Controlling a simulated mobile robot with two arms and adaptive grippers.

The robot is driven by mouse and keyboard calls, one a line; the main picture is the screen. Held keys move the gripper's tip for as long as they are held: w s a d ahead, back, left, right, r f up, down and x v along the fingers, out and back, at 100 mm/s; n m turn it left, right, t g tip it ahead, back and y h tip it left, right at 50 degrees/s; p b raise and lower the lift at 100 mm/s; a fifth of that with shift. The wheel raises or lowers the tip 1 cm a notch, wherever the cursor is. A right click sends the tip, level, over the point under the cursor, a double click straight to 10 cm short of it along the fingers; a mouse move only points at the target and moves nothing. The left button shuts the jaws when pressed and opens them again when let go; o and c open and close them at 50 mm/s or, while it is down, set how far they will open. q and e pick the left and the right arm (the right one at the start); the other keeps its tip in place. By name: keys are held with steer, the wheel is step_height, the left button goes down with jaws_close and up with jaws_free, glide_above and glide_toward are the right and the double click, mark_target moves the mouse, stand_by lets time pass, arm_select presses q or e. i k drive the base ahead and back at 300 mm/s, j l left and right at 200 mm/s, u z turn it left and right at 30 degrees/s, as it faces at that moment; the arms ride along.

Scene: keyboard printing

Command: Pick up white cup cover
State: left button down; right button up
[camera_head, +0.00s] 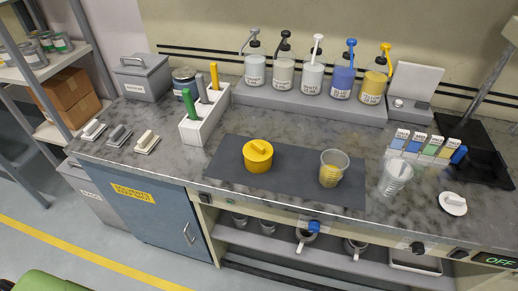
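The white cup cover (453,204) lies flat on the grey marbled worktop (290,143) at the right, near its front edge. It is round, with a raised handle across its top. A clear cup with white markings (395,178) stands to its left, apart from it. A clear cup with yellow markings (332,168) stands on a dark mat (290,180). A yellow cup with a yellow cover (257,156) stands on the same mat, further left. Neither of my grippers is in view.
Several pump bottles (312,70) stand on a raised ledge at the back. A white holder (204,117) with coloured sticks stands left. A lower shelf (270,242) holds more cups.

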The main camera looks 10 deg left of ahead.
mark_target(452, 203)
steer(key=k+l+z, duration=0.1)
steer(key=z, duration=0.95)
steer(key=l, duration=0.1)
